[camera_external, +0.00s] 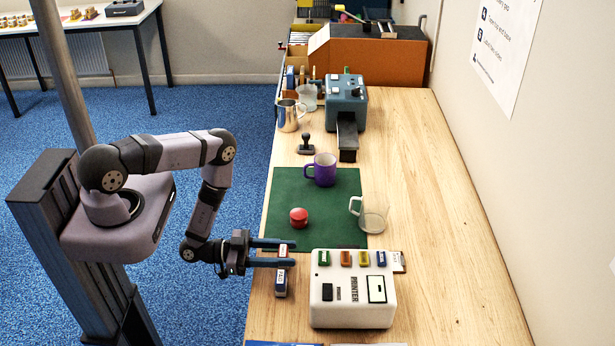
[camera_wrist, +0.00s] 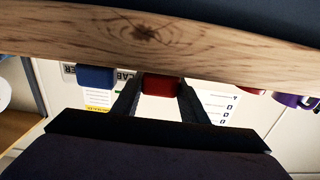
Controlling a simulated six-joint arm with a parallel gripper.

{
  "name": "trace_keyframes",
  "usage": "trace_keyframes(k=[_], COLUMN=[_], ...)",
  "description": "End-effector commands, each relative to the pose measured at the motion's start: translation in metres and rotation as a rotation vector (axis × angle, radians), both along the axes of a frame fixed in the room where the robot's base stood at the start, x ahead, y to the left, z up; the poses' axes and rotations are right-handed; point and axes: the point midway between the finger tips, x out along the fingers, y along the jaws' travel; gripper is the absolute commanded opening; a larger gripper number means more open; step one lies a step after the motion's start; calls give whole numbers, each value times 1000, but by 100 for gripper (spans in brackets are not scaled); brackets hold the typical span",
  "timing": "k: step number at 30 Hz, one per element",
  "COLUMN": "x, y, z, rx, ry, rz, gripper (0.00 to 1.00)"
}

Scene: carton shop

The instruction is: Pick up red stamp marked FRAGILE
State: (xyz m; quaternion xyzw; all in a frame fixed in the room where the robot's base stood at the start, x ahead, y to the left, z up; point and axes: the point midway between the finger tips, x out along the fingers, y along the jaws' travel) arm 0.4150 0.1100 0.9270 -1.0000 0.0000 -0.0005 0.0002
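A small red stamp with a white label (camera_external: 283,249) stands near the table's left edge, between the fingers of my gripper (camera_external: 279,253). The lettering on its label is too small to read. In the wrist view the red stamp (camera_wrist: 161,87) shows between the tips of my gripper (camera_wrist: 160,92). The fingers are apart, one on each side of it. I cannot tell whether they touch it. A blue stamp with a white label (camera_external: 281,283) stands just in front of it; it also shows in the wrist view (camera_wrist: 95,77).
A white printer (camera_external: 352,316) with several coloured buttons stands close right of the fingertips. The table's right side is clear.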

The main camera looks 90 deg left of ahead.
Motion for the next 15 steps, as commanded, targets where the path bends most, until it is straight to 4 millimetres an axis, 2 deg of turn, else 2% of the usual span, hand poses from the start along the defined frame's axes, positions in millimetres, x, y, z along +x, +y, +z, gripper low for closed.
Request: trace_keyframes(k=[1,2,10,15], x=[0,0,0,0], y=[0,0,0,0], z=[0,0,0,8], rx=[0,0,0,0], ry=[1,1,1,1], rz=[0,0,0,0], gripper=[23,17,17,17])
